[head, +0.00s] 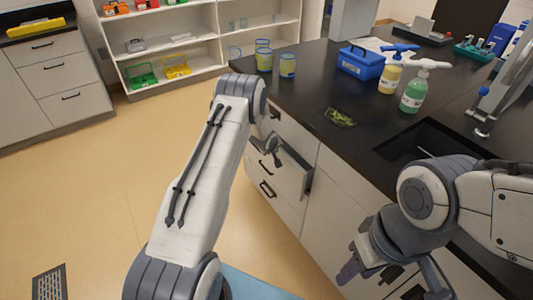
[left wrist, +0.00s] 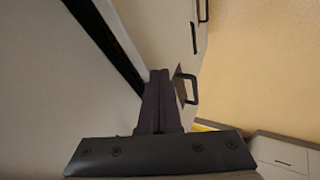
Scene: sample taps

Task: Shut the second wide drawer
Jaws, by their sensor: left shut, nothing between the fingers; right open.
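The cabinet under the dark counter has a stack of wide drawers with dark handles. One wide drawer (head: 291,176), below the top one, stands out from the cabinet front. My left gripper (head: 268,150) is at this drawer, partly hidden by my own left arm. In the left wrist view its fingers (left wrist: 158,76) are shut with nothing between them, beside a dark handle (left wrist: 190,89) on a pale front. I cannot tell whether they touch it. My right gripper (head: 368,273) is open and empty in front of the cabinet by the sink.
The counter holds glasses (head: 264,58), a blue box (head: 361,63), a green bottle (head: 413,92) and a sink (head: 425,143). Shelves (head: 205,40) and another drawer cabinet (head: 55,80) stand at the back left. The floor (head: 80,190) at left is clear.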

